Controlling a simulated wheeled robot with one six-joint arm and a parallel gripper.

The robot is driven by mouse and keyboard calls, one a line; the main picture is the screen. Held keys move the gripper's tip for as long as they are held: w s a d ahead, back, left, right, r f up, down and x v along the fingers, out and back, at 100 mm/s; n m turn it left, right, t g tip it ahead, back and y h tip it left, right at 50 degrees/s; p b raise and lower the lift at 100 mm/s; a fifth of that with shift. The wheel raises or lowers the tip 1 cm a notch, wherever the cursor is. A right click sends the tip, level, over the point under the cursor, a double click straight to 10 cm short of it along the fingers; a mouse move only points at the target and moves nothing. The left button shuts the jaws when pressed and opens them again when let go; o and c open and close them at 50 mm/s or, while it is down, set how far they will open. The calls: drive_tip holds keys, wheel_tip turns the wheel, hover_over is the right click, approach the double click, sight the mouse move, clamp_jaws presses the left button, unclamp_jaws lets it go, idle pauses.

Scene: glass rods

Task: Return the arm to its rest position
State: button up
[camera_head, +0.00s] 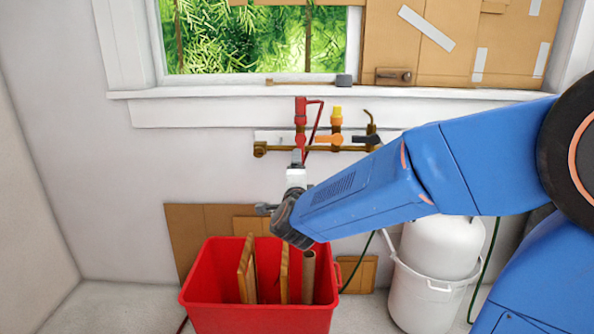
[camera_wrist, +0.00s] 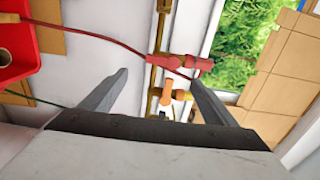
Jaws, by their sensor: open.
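My blue arm reaches in from the right in the head view. My gripper (camera_head: 297,157) is at its end, in front of the wall pipe and above the red bin. In the wrist view my gripper (camera_wrist: 160,82) has its two grey fingers spread wide, with nothing held between them. Past the fingers, the pipe with the red valve (camera_wrist: 185,62) and the orange valve (camera_wrist: 175,95) shows. I cannot tell from the head view whether the fingertips touch the red valve (camera_head: 301,112).
A red bin (camera_head: 262,318) with wooden pieces and a tube stands below my gripper. A white tank (camera_head: 440,248) in a white bucket (camera_head: 425,300) stands at right under my arm. The windowsill (camera_head: 220,92) juts out above the pipe (camera_head: 280,148). The floor at left is clear.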

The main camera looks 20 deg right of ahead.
drive_tip(key=shift+s, duration=0.1)
idle(0.4)
drive_tip(key=s+a+f+n+g+y, duration=0.2)
drive_tip(key=s+n+g+y, duration=0.15)
drive_tip(key=s+n, duration=0.3)
drive_tip(key=s+a+f+n+g+y, duration=0.2)
drive_tip(key=s+n+y, duration=0.3)
drive_tip(key=s+n, duration=0.15)
drive_tip(key=s+d+f+n+g+h, duration=0.1)
drive_tip(key=s+d+f+n+g, duration=0.1)
drive_tip(key=s, duration=0.5)
drive_tip(key=s+d+f+n+g+h, duration=0.1)
drive_tip(key=s+d+f+n+g, duration=0.1)
drive_tip(key=s, duration=0.6)
drive_tip(key=s+d+f+n+g+h, duration=0.1)
drive_tip(key=s+d+f+n+g, duration=0.2)
drive_tip(key=s, duration=0.5)
drive_tip(key=shift+d+f+n, duration=0.7)
drive_tip(key=shift+d+f, duration=0.05)
drive_tip(key=shift+f, duration=0.2)
